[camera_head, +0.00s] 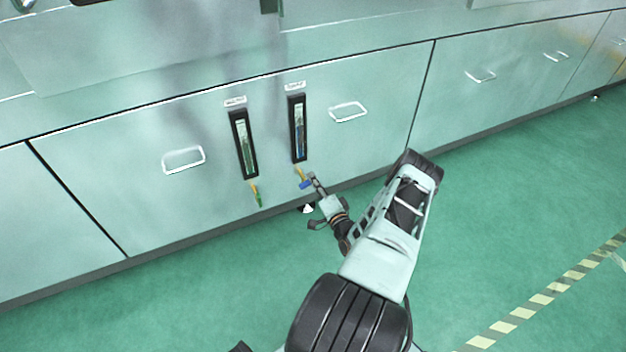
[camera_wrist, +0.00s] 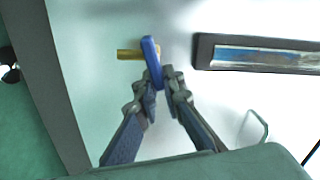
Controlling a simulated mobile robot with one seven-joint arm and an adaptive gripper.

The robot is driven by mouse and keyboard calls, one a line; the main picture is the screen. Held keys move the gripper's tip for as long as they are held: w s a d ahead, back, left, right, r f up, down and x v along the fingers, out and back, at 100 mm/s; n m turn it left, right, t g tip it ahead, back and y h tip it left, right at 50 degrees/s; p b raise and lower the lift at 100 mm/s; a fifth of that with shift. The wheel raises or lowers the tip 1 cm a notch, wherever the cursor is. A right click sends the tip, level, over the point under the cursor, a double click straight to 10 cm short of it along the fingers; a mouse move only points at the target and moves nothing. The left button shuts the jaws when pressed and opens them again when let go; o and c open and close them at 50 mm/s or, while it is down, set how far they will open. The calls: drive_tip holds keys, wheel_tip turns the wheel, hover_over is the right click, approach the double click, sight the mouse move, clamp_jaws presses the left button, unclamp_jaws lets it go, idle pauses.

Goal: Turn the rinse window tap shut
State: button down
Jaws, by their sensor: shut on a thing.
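A brass tap (camera_head: 299,173) with a blue lever (camera_head: 305,184) sits below the right-hand sight window (camera_head: 298,128), which has a blue strip. The label above is too small to read. My gripper (camera_head: 314,181) reaches the lever from the lower right. In the wrist view, my gripper (camera_wrist: 160,82) is shut on the near end of the blue lever (camera_wrist: 150,56). The lever lies across the brass pipe (camera_wrist: 129,54). The window's dark frame (camera_wrist: 203,52) is to the right there. The fingertips partly hide the lever's gripped end.
A second sight window (camera_head: 243,143) with a green strip is to the left, with a green-levered tap (camera_head: 258,196) hanging below it in line with its pipe. Handles (camera_head: 183,159) (camera_head: 348,111) stand out from the panels. The green floor is clear.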

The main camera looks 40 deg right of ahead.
drive_tip(key=shift+f+m, duration=0.15)
drive_tip(key=shift+m, duration=0.65)
drive_tip(key=shift+f+m, duration=0.15)
drive_tip(key=shift+m, duration=0.65)
drive_tip(key=c, duration=2)
unclamp_jaws()
drive_tip(key=shift+c, duration=0.2)
drive_tip(key=v, duration=0.7)
drive_tip(key=shift+s, duration=0.2)
